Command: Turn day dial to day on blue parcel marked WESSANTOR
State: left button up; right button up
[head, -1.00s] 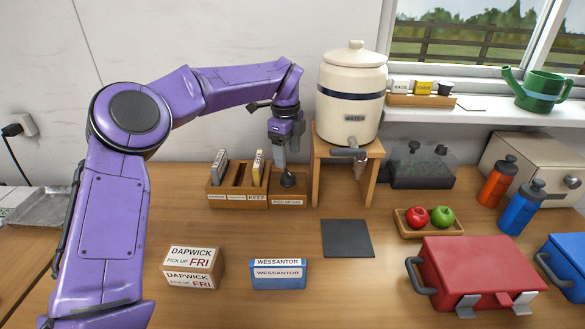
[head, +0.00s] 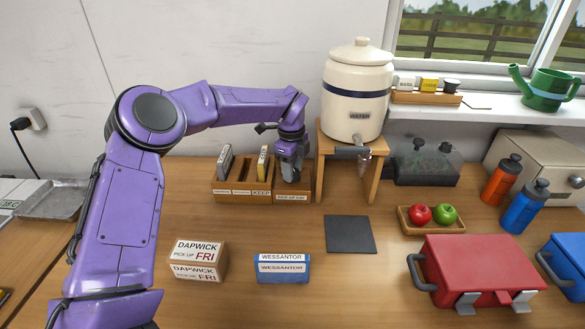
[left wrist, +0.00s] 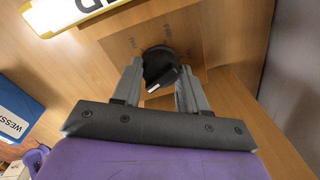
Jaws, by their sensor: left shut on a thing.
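The day dial is a black knob with a white pointer mark (left wrist: 160,66) on a wooden block (head: 292,197) labelled PICK UP DAY. Small day letters ring the knob in the left wrist view; most are too small to read surely. My left gripper (head: 292,176) is shut on the knob, with a finger on each side (left wrist: 160,75); it hides the knob in the head view. The blue parcel (head: 282,278) marked WESSANTOR lies on the table in front; no day shows on its visible faces. Its edge shows in the left wrist view (left wrist: 20,112). My right gripper is out of view.
A card rack (head: 240,195) adjoins the dial block on the left. The water crock (head: 357,95) on its wooden stand (head: 377,187) is close on the right. A DAPWICK parcel (head: 198,262) marked FRI sits left of the blue one. A dark mat (head: 350,235) lies nearby.

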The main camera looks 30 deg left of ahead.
pick_arm(q)
jog(key=m, duration=0.4)
jog(key=shift+m, duration=0.3)
jog(key=o, duration=1.1)
jog(key=shift+c, duration=0.2)
notch_tip(320, 180, up, 11)
jog(key=b, duration=0.1)
jog(key=shift+s+f, duration=0.2)
jog(key=shift+s, duration=0.05)
jog(key=shift+a, duration=0.1)
